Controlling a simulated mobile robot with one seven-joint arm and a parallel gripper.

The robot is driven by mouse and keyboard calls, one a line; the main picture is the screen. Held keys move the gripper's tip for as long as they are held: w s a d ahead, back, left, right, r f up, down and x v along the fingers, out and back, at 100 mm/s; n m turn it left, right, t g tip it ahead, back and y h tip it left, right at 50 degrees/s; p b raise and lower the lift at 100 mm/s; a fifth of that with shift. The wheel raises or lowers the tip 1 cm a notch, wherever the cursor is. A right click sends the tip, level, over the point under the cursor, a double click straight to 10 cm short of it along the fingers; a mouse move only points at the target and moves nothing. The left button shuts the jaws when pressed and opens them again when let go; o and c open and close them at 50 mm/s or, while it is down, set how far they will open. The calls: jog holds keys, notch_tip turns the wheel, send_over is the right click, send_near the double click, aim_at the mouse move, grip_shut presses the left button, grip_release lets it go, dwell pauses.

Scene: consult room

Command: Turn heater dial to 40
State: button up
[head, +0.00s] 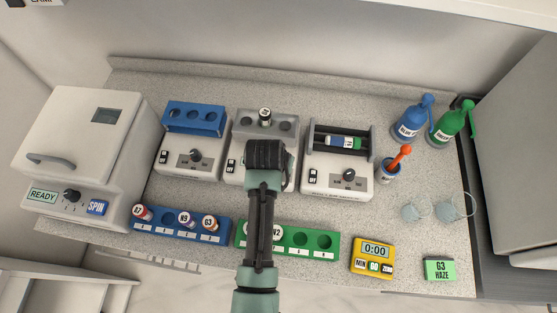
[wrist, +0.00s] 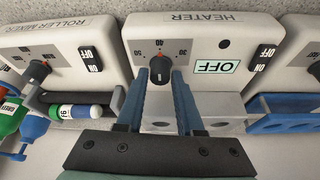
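The heater (wrist: 222,37) is a white box that appears upside down in the wrist view, with an arc of printed numbers, a green-white OFF panel (wrist: 216,67) and a black ON/OFF switch. Its black dial (wrist: 160,72) sits between my gripper's two blue fingers (wrist: 160,85). The fingers stand on either side of the dial, apart, with small gaps seeming to show beside it.
A capped vial (head: 265,116) stands in the heater's grey block. A blue-rack device (head: 172,158) is left of the heater and a roller mixer (head: 325,181) right. Blue (head: 165,226) and green (head: 296,250) racks lie in front, with a yellow timer (head: 373,257) to the right.

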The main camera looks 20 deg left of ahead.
jog(key=o, duration=0.4)
jog(key=shift+c, duration=0.2)
jog(key=b+v, duration=0.1)
jog(key=v, duration=1.2)
